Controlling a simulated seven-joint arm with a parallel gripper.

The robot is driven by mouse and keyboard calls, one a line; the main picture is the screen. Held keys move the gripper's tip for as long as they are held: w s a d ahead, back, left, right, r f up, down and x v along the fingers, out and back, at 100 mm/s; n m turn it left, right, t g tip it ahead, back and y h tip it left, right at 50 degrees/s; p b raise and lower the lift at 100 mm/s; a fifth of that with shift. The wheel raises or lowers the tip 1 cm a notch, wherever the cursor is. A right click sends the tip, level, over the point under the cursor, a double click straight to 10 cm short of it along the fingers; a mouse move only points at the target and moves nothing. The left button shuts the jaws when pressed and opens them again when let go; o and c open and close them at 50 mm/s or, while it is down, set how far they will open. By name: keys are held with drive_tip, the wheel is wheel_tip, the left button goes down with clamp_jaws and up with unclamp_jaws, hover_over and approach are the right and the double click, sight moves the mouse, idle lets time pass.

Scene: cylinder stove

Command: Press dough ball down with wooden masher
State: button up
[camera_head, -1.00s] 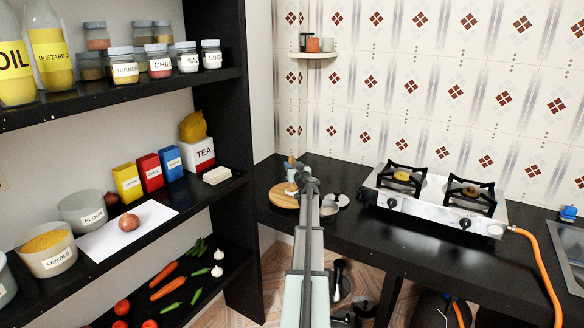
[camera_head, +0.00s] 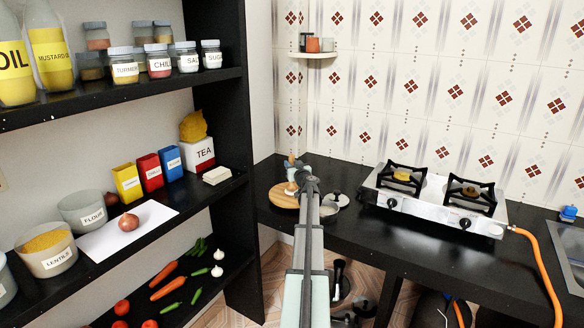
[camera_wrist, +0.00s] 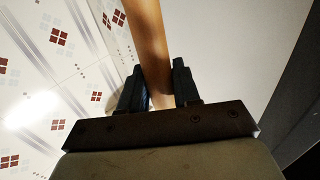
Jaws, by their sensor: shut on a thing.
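A brown wooden masher handle (camera_wrist: 147,35) stands between the two dark fingers of my gripper (camera_wrist: 158,88) in the wrist view, and the gripper is shut on it. In the head view my gripper (camera_head: 300,172) is over the round wooden board (camera_head: 281,201) at the left end of the black counter. A small pale lump, seemingly the dough ball (camera_head: 291,188), shows on the board just below the gripper. My arm hides part of the board. The masher's lower end is hidden, so I cannot tell whether it touches the dough.
A small metal pan or lid (camera_head: 327,208) lies right of the board, partly behind my arm. A two-burner stove (camera_head: 430,203) stands further right, with an orange hose (camera_head: 543,265). A black shelf unit (camera_head: 232,130) is at the left. The tiled wall is behind.

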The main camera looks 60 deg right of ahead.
drive_tip(key=shift+r, duration=3.3)
drive_tip(key=w+a+f+n+t+y, duration=0.1)
drive_tip(key=a+f+y, duration=0.1)
drive_tip(key=a, duration=0.5)
drive_tip(key=w+a+f+n+t+y, duration=0.1)
drive_tip(key=w+a+f+n+y, duration=0.1)
drive_tip(key=a, duration=0.6)
drive_tip(key=w+a+f+n+t+y, duration=0.1)
drive_tip(key=a+f+y, duration=0.1)
drive_tip(key=a, duration=0.6)
drive_tip(key=shift+w+a+f+n+y, duration=0.2)
drive_tip(key=shift+f+n+y, duration=0.1)
drive_tip(key=shift+f+y, duration=0.1)
drive_tip(key=a+f+n+g+y, duration=0.2)
drive_tip(key=a+y, duration=0.4)
drive_tip(key=a, duration=1.5)
drive_tip(key=w+a+f+n+g+y, duration=0.1)
drive_tip(key=a+f+n+y, duration=0.4)
drive_tip(key=a, duration=1.6)
drive_tip(key=a+f+n+g+y, duration=0.3)
drive_tip(key=a+n+y, duration=0.4)
drive_tip(key=a, duration=1.4)
drive_tip(key=shift+w+a+f+g+y, duration=0.2)
drive_tip(key=shift+w+f+g+y, duration=0.1)
drive_tip(key=shift+f+y, duration=0.3)
drive_tip(key=shift+d+r, duration=0.1)
drive_tip(key=shift+r, duration=0.05)
